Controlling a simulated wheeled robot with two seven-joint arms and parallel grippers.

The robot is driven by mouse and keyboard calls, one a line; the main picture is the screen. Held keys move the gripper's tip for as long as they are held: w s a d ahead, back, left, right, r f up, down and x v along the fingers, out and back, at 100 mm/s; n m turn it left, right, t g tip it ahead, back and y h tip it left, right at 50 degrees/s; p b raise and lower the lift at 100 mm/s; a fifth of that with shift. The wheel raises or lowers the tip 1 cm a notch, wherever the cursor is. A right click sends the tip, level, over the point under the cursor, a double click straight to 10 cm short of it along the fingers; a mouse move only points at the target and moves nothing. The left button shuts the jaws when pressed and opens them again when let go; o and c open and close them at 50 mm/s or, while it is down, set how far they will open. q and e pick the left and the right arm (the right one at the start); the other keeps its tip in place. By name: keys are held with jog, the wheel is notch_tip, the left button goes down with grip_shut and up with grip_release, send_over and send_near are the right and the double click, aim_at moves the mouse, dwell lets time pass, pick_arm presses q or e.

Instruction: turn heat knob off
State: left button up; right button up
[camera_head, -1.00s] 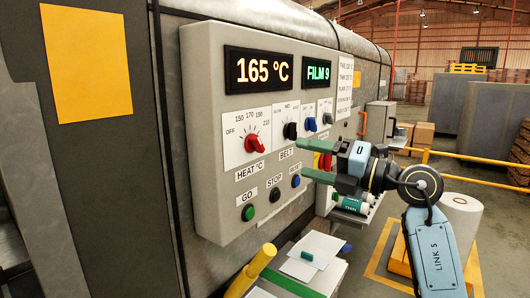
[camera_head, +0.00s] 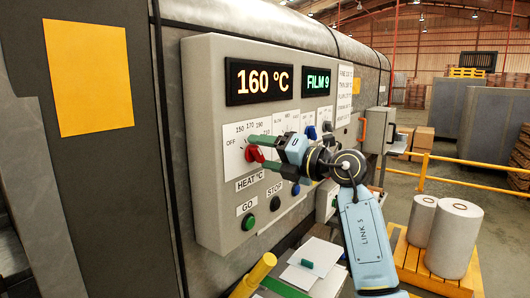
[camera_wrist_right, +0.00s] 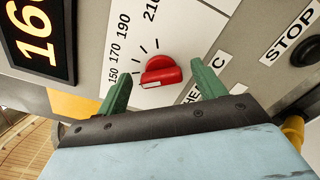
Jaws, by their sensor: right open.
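The red heat knob (camera_head: 252,153) sits on its white dial plate, marked OFF, 150, 170, 190 and 210, on the grey control panel (camera_head: 212,200). In the right wrist view the knob (camera_wrist_right: 160,72) lies between and just beyond the green fingers of my right gripper (camera_wrist_right: 162,85). Those fingers stand apart, with a gap on each side of the knob. In the head view my right gripper (camera_head: 262,151) is at the dial and partly covers it. The temperature display (camera_head: 259,81) reads 160 °C. My left gripper is not in view.
Below the dial are a green GO button (camera_head: 248,222) and a black STOP button (camera_head: 275,203). A yellow post (camera_head: 254,275) and a shelf with papers stand below the panel. Film rolls (camera_head: 453,238) stand at right.

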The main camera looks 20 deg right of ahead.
jog(key=shift+w+a, duration=0.1)
jog(key=shift+w, duration=0.1)
jog(key=c, duration=1)
jog(key=shift+n, duration=1.1)
jog(key=shift+o, duration=0.2)
jog(key=n, duration=0.3)
jog(key=shift+s+a+r, duration=0.1)
jog(key=o, duration=1)
jog(key=shift+c, duration=0.2)
